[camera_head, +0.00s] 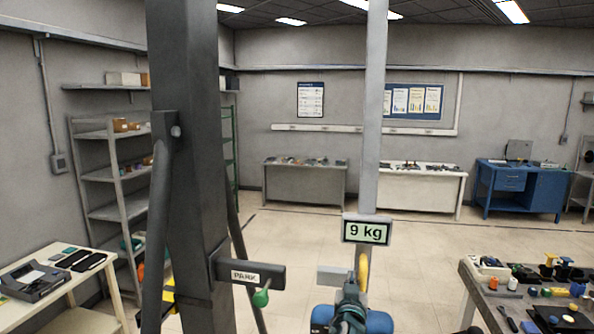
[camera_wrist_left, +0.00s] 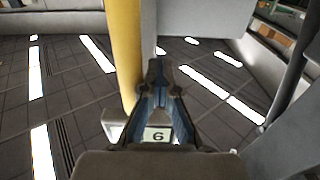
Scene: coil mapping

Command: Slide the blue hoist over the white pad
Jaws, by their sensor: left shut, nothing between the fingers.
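My left gripper (camera_head: 351,285) is at the bottom middle of the head view, just below the 9 kg display (camera_head: 366,231). Its fingers are closed together and empty, as the left wrist view also shows (camera_wrist_left: 157,72). An upright yellow bar (camera_head: 362,268) is close beside the fingertips; in the wrist view the bar (camera_wrist_left: 122,45) runs along their left side. I cannot tell whether they touch. Rounded blue parts (camera_head: 380,322) show at the bottom edge; I cannot tell whether they belong to the hoist. I cannot make out a white pad. My right gripper is not seen.
A thick dark column (camera_head: 187,140) with a PARK arm (camera_head: 248,273) and green knob (camera_head: 261,298) stands left. A light grey post (camera_head: 374,110) rises behind the display. A cluttered table (camera_head: 510,310) is at right, a cream table (camera_head: 60,285) at left. Open floor lies beyond.

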